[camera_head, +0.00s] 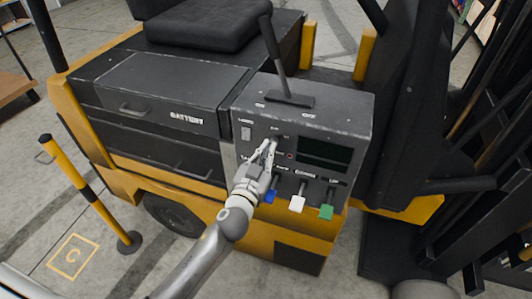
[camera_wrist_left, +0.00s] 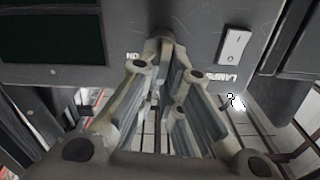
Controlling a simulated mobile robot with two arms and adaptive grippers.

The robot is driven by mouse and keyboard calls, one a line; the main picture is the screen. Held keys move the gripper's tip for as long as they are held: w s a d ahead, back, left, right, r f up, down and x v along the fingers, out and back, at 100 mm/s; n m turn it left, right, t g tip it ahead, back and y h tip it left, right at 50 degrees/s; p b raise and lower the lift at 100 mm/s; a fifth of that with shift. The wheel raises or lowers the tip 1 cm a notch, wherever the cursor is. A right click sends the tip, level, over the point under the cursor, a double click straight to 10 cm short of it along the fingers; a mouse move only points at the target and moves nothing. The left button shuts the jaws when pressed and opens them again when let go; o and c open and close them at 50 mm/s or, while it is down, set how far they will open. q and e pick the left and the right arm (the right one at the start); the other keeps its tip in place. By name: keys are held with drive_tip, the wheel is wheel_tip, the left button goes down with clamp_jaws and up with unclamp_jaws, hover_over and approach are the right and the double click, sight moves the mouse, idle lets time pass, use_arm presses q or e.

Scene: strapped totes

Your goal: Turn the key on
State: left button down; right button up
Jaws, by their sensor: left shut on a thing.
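The key sits in the dark control panel (camera_head: 340,118) of the yellow and black forklift. My left gripper (camera_head: 268,147) reaches the panel's front face, left of a dark screen (camera_head: 325,152), and is shut on the key. In the left wrist view the fingertips (camera_wrist_left: 158,52) close around a small dark part at the panel, which is mostly hidden between them. An "ON" label (camera_wrist_left: 133,56) shows beside the fingertips in that view. The key's exact angle cannot be told. My right gripper is not in view.
A lamp switch (camera_wrist_left: 235,47) is close by on the panel. Blue (camera_head: 270,195), white (camera_head: 297,203) and green (camera_head: 326,211) levers stick out below. A tall black lever (camera_head: 274,50) stands on top. A yellow post (camera_head: 85,190) stands at left.

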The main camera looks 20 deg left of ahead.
use_arm(q)
drive_tip(key=m, duration=0.5)
drive_tip(key=shift+d+f, duration=0.1)
drive_tip(key=shift+d, duration=0.15)
drive_tip(key=m, duration=0.5)
drive_tip(key=shift+d+f, duration=0.15)
drive_tip(key=shift+m, duration=0.3)
drive_tip(key=c, duration=1.6)
unclamp_jaws()
drive_tip(key=s, duration=1.2)
